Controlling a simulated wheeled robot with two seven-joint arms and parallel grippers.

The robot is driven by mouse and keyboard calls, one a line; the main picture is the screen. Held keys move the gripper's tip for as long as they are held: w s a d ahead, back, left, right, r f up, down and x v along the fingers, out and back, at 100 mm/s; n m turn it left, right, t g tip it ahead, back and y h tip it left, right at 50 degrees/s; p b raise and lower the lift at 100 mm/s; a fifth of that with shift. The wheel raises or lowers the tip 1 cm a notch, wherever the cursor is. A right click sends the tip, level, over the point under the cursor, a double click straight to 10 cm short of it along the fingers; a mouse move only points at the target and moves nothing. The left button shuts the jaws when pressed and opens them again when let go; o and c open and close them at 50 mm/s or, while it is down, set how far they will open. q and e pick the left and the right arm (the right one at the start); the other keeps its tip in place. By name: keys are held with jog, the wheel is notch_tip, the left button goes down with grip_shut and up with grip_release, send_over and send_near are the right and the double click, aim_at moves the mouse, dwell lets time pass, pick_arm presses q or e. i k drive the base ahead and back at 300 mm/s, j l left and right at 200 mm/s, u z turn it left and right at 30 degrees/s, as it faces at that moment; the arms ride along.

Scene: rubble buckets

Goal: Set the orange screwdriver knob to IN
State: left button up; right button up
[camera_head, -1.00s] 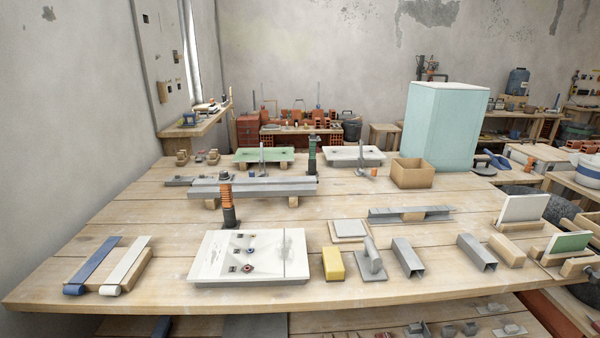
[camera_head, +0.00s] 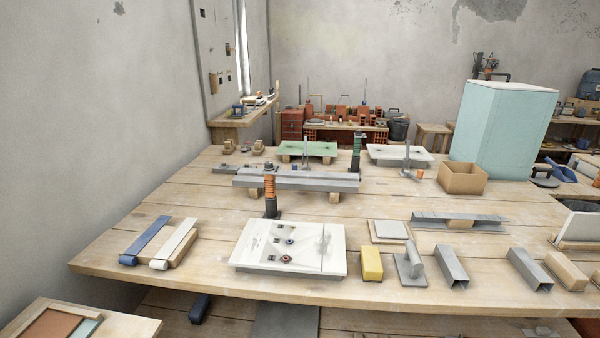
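The orange screwdriver (camera_head: 270,187) stands upright on the wooden workbench, with an orange ribbed upper part and a dark lower part. It is just in front of a long grey bar (camera_head: 318,181). Its knob is the dark cap at the top; its setting and any IN mark are too small to read. A similar green and dark upright tool (camera_head: 357,150) stands farther back on the right. Neither of my grippers is in view.
A white panel (camera_head: 262,258) with small knobs lies in front of the screwdriver. A yellow block (camera_head: 371,263), a trowel-like grey tool (camera_head: 410,266) and grey channels (camera_head: 451,268) line the front edge. A cardboard box (camera_head: 463,178) and pale blue cabinet (camera_head: 505,130) stand right.

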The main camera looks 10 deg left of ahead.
aim_at(269, 164)
jog(key=i+j, duration=0.3)
jog(key=i, duration=0.2)
jog(key=i+j+u, duration=0.1)
jog(key=i+j, duration=0.2)
jog(key=i, duration=0.25)
